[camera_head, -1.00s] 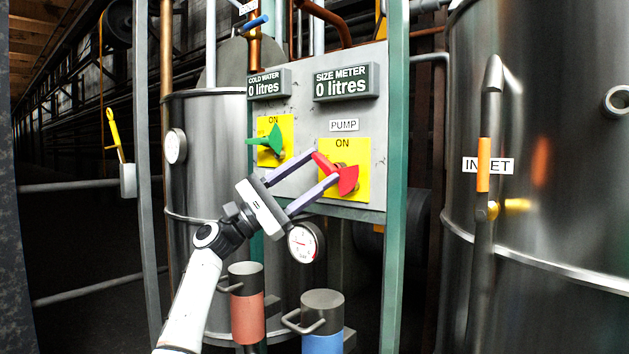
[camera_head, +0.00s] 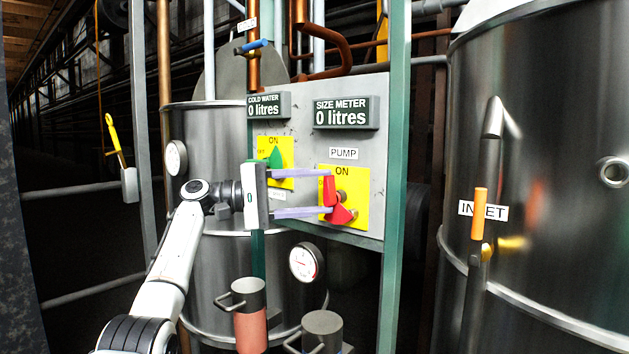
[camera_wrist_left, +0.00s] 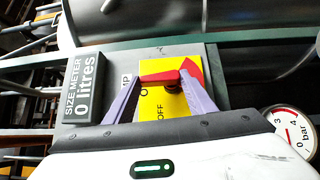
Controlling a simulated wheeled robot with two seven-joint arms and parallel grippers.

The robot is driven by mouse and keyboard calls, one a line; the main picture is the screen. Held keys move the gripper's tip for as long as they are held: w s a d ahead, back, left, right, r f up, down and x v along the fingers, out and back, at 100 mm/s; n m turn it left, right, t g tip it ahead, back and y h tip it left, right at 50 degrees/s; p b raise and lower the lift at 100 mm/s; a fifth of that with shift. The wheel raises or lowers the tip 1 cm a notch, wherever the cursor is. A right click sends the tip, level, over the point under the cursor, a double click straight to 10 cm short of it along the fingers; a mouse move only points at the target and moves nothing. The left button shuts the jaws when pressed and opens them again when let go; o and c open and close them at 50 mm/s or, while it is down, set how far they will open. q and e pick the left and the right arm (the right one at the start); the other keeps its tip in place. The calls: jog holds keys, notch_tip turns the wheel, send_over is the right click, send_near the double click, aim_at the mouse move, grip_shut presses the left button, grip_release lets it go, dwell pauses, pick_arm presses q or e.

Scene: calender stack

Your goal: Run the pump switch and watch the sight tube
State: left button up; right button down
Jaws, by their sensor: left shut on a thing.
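The red pump switch (camera_head: 330,190) sits on a yellow plate (camera_head: 357,185) under the PUMP label, on the grey panel. Its narrow end stands nearly upright in the head view. My left gripper (camera_head: 329,193) reaches in from the left with its two pale fingers shut on the red switch. In the left wrist view, the red switch (camera_wrist_left: 162,77) spans between the fingers of my left gripper (camera_wrist_left: 164,88). The size meter (camera_head: 345,113) above reads 0 litres. I cannot pick out a sight tube for certain. My right gripper is not in view.
A green switch (camera_head: 275,157) and the cold water meter (camera_head: 265,105), reading 0 litres, are left of the pump switch. A pressure gauge (camera_head: 305,262) and two handled cylinders hang below. A steel tank (camera_head: 560,200) with an orange-handled INLET valve (camera_head: 479,213) stands at right.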

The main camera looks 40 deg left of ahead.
pick_arm(q)
jog(key=shift+m+p, duration=0.3)
jog(key=shift+p, duration=0.05)
dwell(0.3)
jog(key=o, duration=1)
jog(key=shift+g, duration=0.3)
jog(key=shift+o, duration=0.2)
jog(key=v, duration=1)
jog(key=shift+s+b, duration=0.15)
jog(key=shift+b, duration=0.25)
dwell(4.5)
